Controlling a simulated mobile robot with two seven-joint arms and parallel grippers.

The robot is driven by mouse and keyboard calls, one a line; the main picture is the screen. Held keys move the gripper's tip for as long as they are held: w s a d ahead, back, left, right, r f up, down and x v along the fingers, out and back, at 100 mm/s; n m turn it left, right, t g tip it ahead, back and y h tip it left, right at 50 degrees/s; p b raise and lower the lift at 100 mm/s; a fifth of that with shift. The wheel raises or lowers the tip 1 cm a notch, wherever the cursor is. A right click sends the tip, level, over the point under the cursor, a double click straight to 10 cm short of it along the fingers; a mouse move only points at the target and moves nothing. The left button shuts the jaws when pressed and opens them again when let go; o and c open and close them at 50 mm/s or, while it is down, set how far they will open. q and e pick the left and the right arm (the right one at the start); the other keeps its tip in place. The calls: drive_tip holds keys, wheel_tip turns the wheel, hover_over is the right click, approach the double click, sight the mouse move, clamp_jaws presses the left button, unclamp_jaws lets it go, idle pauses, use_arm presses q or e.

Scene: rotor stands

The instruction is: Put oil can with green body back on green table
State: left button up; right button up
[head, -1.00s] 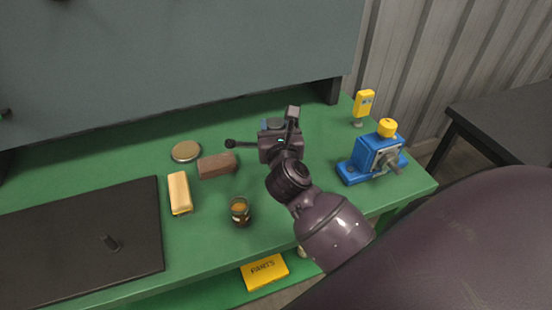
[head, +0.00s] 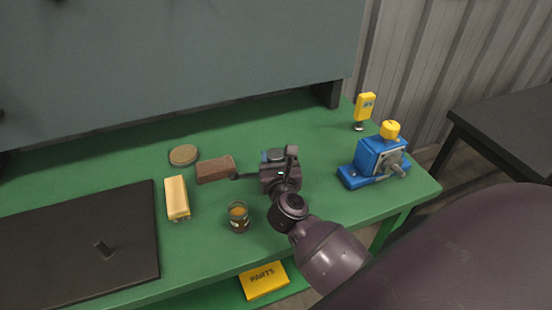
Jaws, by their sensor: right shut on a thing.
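The green table (head: 130,150) fills the middle of the head view. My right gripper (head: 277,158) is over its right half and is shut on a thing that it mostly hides. A small blue-green patch of that thing, which I take for the oil can (head: 273,155), shows between the fingers. A dark stem with a rounded end reaches left from it, close to the brown block. I cannot tell whether the can touches the table. My left gripper is not in view.
A brown block (head: 215,169), a round tin lid (head: 184,155), a yellow-topped block (head: 177,197) and a glass jar (head: 238,217) are left of the gripper. A blue machine (head: 375,160) and yellow device (head: 365,106) are right. A black mat (head: 60,240) covers the left.

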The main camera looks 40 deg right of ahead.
drive_tip(key=shift+f, duration=0.15)
drive_tip(key=o, duration=1.3)
drive_tip(key=shift+c, duration=0.2)
drive_tip(key=shift+o, duration=0.4)
drive_tip(key=shift+r, duration=0.25)
drive_tip(key=b+v, duration=0.1)
drive_tip(key=v, duration=1.1)
drive_tip(key=shift+b, duration=0.3)
